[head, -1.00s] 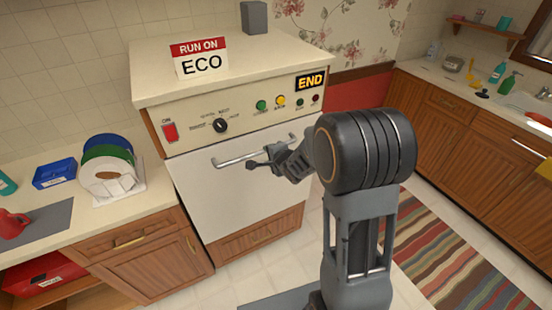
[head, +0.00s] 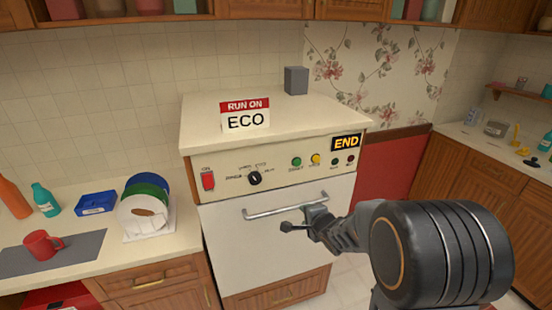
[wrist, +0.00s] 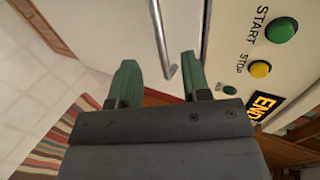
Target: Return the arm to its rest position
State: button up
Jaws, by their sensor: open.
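My gripper (head: 296,226) is in front of the white appliance door (head: 235,222), near the right part of its bar handle (head: 285,207). In the wrist view my gripper's two green fingers (wrist: 158,84) are apart with nothing between them in their grip. The handle (wrist: 160,40) shows beyond the fingers there, and I cannot tell how close it is. My arm (head: 435,250) reaches in from the lower right. The door is shut. The panel (head: 225,172) has a red switch, a black dial, several coloured buttons and a lit END display (head: 346,143).
A RUN ON ECO sign (head: 245,116) and a grey block (head: 296,80) stand on top of the appliance. On the left counter are plates in a rack (head: 146,208), a blue box (head: 96,203), a red mug (head: 42,245) and bottles. Another counter (head: 500,150) runs along the right.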

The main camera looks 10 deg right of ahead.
jog(key=s+d+f+n+g+h, duration=0.35)
jog(key=s+d+n+g, duration=0.2)
jog(key=s+n, duration=0.35)
jog(key=s+a+r+n+g, duration=0.1)
jog(key=s+a+r+n, duration=0.2)
jog(key=s+r, duration=0.2)
jog(key=s+a+r+n+g+y+b, duration=0.1)
jog(key=s+a+r+n, duration=0.2)
jog(key=s+r, duration=0.3)
jog(key=shift+s+a, duration=0.35)
jog(key=shift+s, duration=0.65)
dwell(1.4)
